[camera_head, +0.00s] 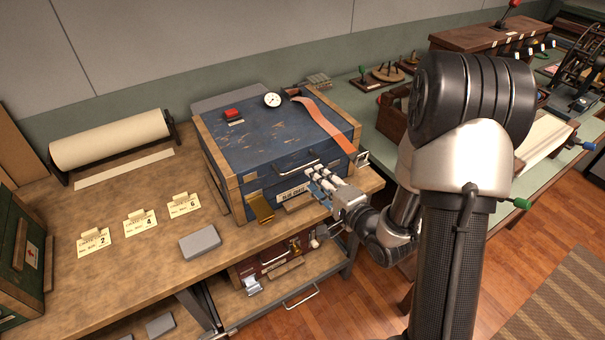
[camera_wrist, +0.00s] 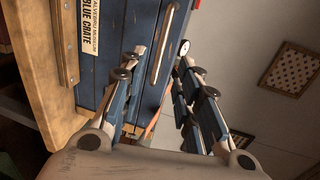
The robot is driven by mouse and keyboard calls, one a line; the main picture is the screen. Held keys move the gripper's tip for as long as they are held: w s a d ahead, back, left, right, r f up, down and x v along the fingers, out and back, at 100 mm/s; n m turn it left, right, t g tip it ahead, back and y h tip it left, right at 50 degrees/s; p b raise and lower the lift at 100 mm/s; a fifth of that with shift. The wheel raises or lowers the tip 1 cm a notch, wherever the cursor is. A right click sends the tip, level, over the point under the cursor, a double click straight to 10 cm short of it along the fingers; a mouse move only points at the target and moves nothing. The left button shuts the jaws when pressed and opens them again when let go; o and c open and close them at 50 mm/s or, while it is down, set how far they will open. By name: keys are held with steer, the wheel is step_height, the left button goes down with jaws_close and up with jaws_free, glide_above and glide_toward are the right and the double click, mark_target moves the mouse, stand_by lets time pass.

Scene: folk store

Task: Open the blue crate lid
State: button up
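The blue crate (camera_head: 242,182) stands on the wooden workbench with its worn blue lid (camera_head: 265,132) down. A pale metal handle (camera_head: 300,164) runs along the lid's front edge; it also shows in the wrist view (camera_wrist: 161,45). A brass latch (camera_head: 260,208) hangs at the front left, and a metal piece (camera_head: 362,158) sits at the front right corner. My gripper (camera_head: 318,178) is at the crate's front, just below and right of the handle. In the wrist view my gripper (camera_wrist: 160,85) has its fingers apart, with the handle ahead between them. Contact cannot be told.
On the lid lie a red block (camera_head: 232,113), a round white dial (camera_head: 272,100) and an orange strap (camera_head: 325,125). Numbered cards (camera_head: 140,220) and a grey block (camera_head: 200,242) lie left on the bench. An open drawer (camera_head: 285,285) is below. A paper roll (camera_head: 110,140) stands behind.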

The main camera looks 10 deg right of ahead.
mark_target(303, 168)
steer(key=b+x, duration=0.1)
steer(key=x, duration=0.7)
steer(key=shift+w+a, duration=0.1)
steer(key=shift+w, duration=0.2)
steer(key=shift+c, duration=0.5)
jaws_close()
